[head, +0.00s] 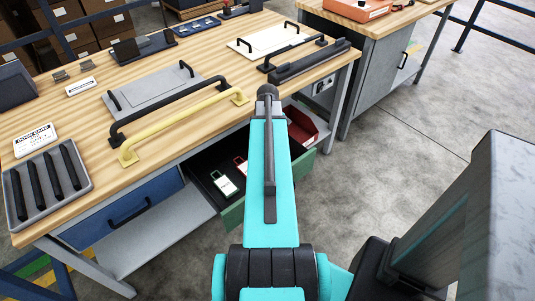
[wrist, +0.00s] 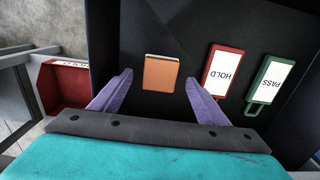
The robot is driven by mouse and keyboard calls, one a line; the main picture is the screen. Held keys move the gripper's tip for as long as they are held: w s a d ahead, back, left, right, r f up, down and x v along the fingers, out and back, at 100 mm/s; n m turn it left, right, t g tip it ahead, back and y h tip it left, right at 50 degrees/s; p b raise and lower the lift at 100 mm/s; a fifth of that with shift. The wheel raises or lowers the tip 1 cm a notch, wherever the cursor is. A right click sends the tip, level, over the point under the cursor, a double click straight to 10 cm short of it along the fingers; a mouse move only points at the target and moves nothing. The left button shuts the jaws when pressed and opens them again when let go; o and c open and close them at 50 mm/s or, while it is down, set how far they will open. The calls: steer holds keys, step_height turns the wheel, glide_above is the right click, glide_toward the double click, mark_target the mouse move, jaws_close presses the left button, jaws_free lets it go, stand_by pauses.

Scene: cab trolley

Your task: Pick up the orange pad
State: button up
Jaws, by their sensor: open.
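The orange pad (wrist: 161,73) lies flat on the dark floor of an open drawer (wrist: 200,25). In the wrist view, my gripper (wrist: 158,77) is open, with its two purple fingers apart on either side of the pad in the picture. I cannot tell the height of the fingertips above the pad. Nothing is between the fingers except the view of the pad. In the head view my arm hides the pad and the gripper; part of the open drawer (head: 207,164) with its green front shows.
In the drawer, a red HOLD tag (wrist: 221,75) lies close to the right finger, with a green PASS tag (wrist: 270,82) beyond it. A red bin (wrist: 66,84) stands outside the drawer at left. The wooden bench top (head: 60,110) with handles overhangs the drawer.

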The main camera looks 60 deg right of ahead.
steer(key=shift+f, duration=1.05)
steer(key=c, duration=1.1)
steer(key=shift+c, duration=0.2)
steer(key=shift+r, duration=0.15)
step_height(320, 180, up, 10)
steer(key=shift+b, duration=0.3)
